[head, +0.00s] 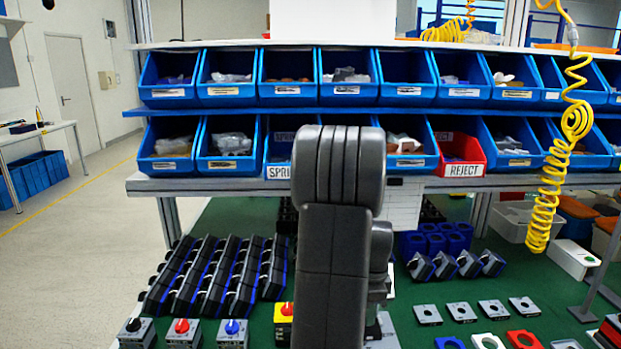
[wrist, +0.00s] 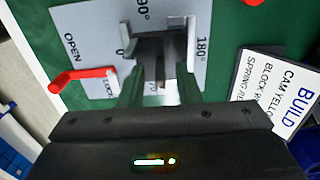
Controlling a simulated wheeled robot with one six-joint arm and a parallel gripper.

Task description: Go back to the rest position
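My gripper (wrist: 160,78) shows in the wrist view with its two fingers apart and a gap between them. It is over a grey plate (wrist: 85,28) marked 0, 90° and 180°. A dark grey block (wrist: 160,46) lies at the plate's middle, just beyond the fingers; I cannot tell whether they touch it. A red lever (wrist: 80,78) sits at the plate's left, by the words OPEN and LOCK. In the head view my arm stands upright in the middle and hides what is behind it; the gripper itself is not seen there.
A card reading BUILD (wrist: 285,90) lies right of the plate. In the head view, blue bins (head: 290,75) and a red REJECT bin (head: 460,155) fill the rack behind. Switch blocks with coloured knobs (head: 182,330) stand front left. A yellow coiled hose (head: 548,190) hangs at right.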

